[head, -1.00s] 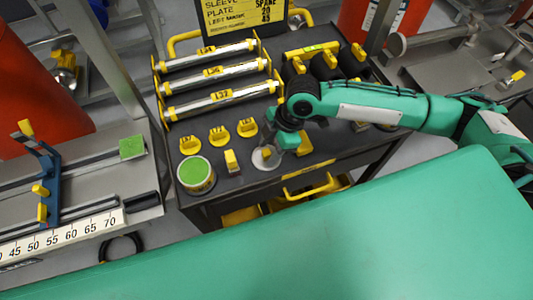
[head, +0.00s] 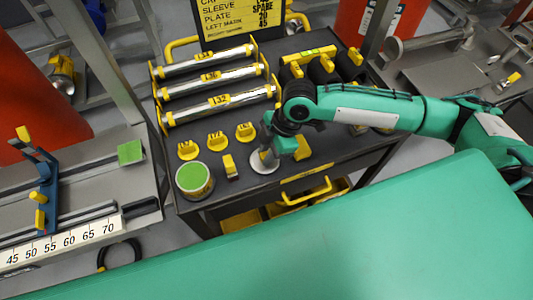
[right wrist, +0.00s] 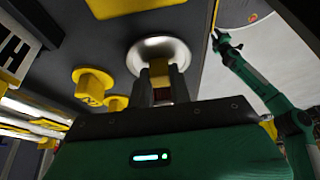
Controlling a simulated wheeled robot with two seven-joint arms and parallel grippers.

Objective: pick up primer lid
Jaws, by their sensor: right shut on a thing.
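The primer lid, which I take to be the pale metal disc (head: 258,167) with a yellow knob, is at the cart's near edge. My right gripper (head: 270,152) is over it, coming from above. In the right wrist view the lid (right wrist: 146,55) shows as a shiny round disc, and my right gripper (right wrist: 162,82) is shut on its yellow knob. I cannot tell whether the lid touches the cart top. A can with a green top (head: 194,178) stands to its left. In the right wrist view, my left gripper (right wrist: 220,40) appears small; its jaws are unclear.
The dark cart top (head: 215,195) also holds a small yellow block (head: 230,167), several yellow numbered knobs (head: 217,141) and racked metal tubes (head: 220,103). A yellow sign (head: 240,18) stands behind. A rail bench with a scale (head: 75,240) is at left.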

